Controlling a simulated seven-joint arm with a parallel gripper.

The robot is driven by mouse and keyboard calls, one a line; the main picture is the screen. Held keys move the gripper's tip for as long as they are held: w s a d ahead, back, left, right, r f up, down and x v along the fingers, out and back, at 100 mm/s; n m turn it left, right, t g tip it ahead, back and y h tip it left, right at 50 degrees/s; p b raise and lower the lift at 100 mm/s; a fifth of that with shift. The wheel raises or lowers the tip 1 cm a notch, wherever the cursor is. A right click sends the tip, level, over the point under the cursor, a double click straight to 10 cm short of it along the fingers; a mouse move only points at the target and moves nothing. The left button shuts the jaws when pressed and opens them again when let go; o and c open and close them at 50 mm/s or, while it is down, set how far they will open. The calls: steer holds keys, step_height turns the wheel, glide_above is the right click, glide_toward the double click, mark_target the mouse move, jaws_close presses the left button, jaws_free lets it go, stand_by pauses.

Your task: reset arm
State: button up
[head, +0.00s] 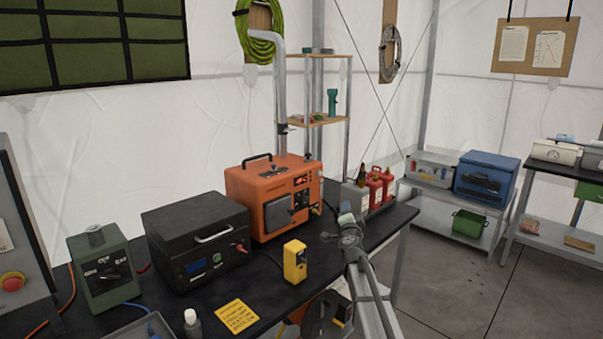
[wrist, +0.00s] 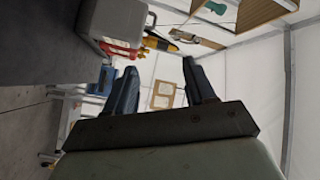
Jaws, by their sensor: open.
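My gripper (wrist: 163,88) shows in the wrist view with its two dark fingers spread wide apart. The gap between them is empty, and only the distant wall and a pinned board show through it. The wrist view is turned on its side. Blurred red and yellow items and a grey box lie beyond the fingers, none touching them. In the head view I cannot make out the fingertips clearly.
A black table (head: 281,293) carries an orange machine (head: 250,201), a black box (head: 173,225), a green switch box (head: 93,284), a yellow device (head: 294,263) and red bottles (head: 376,192). A blue box (head: 486,175) sits on a shelf. Open floor lies at right.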

steer(key=s+d+f, duration=0.2)
steer(key=d+f, duration=0.3)
steer(key=d, duration=0.3)
steer(key=s+d+f+n+g+y, duration=0.1)
steer(key=s+f+n+g+y, duration=0.2)
steer(key=f, duration=0.8)
steer(key=s+a+f+n+g+y, duration=0.1)
steer(key=s+a+f+n+g, duration=0.3)
steer(key=s+f, duration=0.95)
steer(key=s+a+f+n+g+y, duration=0.15)
steer(key=s+a+f+g, duration=0.4)
steer(key=s+f, duration=0.75)
steer(key=s+a+f+n+g, duration=0.25)
steer(key=s+f+g, duration=0.35)
steer(key=s+f, duration=1)
steer(key=s+d+n+g+h, duration=0.2)
steer(key=s+g, duration=0.4)
steer(key=s, duration=1.9)
steer(key=shift+s+d+n+g+h, duration=0.25)
steer(key=shift+d+n+g+h, duration=0.1)
steer(key=shift+d+h, duration=0.25)
steer(key=shift+c, duration=0.4)
